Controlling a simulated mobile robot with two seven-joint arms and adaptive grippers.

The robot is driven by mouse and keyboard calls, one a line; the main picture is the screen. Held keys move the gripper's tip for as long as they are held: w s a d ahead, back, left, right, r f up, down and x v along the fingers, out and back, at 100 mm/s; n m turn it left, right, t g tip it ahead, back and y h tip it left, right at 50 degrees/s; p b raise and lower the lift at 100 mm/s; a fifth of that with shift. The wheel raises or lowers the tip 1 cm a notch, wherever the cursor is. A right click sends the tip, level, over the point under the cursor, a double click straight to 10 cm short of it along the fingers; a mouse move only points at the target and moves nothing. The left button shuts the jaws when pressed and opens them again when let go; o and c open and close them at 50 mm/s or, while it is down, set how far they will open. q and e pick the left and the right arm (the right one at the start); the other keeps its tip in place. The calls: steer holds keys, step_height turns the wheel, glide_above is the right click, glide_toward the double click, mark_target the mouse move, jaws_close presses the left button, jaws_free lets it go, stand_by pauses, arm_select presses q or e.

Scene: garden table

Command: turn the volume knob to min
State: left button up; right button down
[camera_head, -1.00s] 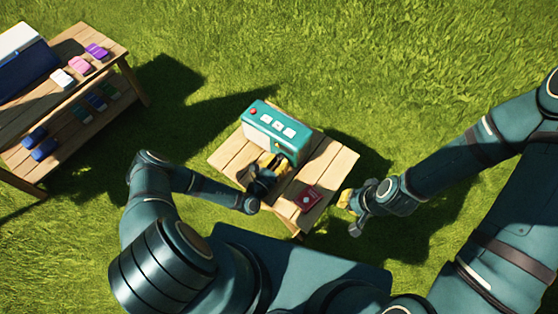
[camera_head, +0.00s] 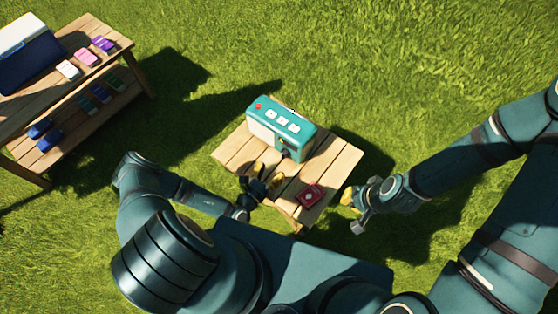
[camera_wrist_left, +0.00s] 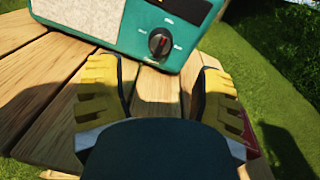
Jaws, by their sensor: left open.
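A teal radio (camera_head: 281,125) with a pale speaker front and white top buttons stands on the small wooden table. Its black volume knob (camera_wrist_left: 158,42) shows in the left wrist view, with a red mark on its face and small white labels around it, too small to read surely. My left gripper (camera_head: 268,176) is open in front of the radio; its yellow fingers (camera_wrist_left: 157,85) are spread apart, empty, and clear of the knob. My right gripper (camera_head: 347,199) is off the table's right side; its finger gap cannot be made out.
A red box-like item (camera_head: 310,195) lies on the small table (camera_head: 233,147), right of my left gripper. A larger wooden shelf table (camera_head: 110,45) at the upper left holds several small coloured items and a blue-and-white box (camera_head: 30,62). Grass surrounds both.

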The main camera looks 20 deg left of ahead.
arm_select(q)
steer(key=shift+v, duration=2.35)
steer(key=s+d+r+m+g+h, duration=0.2)
steer(key=d+r+m+g+h, duration=0.35)
steer(key=d+m+h, duration=0.2)
steer(key=s+d+r+m+g+h, duration=0.1)
steer(key=s+d+m+g, duration=0.1)
steer(key=s+m+g, duration=0.4)
steer(key=s+d+r+m+g, duration=0.2)
steer(key=s+d+m+g, duration=0.1)
steer(key=m+g, duration=0.45)
steer(key=a+r+m+g+y, duration=0.1)
steer(key=a+m+y, duration=0.4)
steer(key=m+y, duration=0.3)
steer(key=w+r+m+t+y, duration=0.1)
steer(key=w+r+m+t, duration=0.3)
steer(key=w+r+m, duration=0.1)
steer(key=shift+w+d+r+y, duration=0.2)
steer(key=shift+w+r+y, duration=0.15)
steer(key=shift+w+r, duration=0.55)
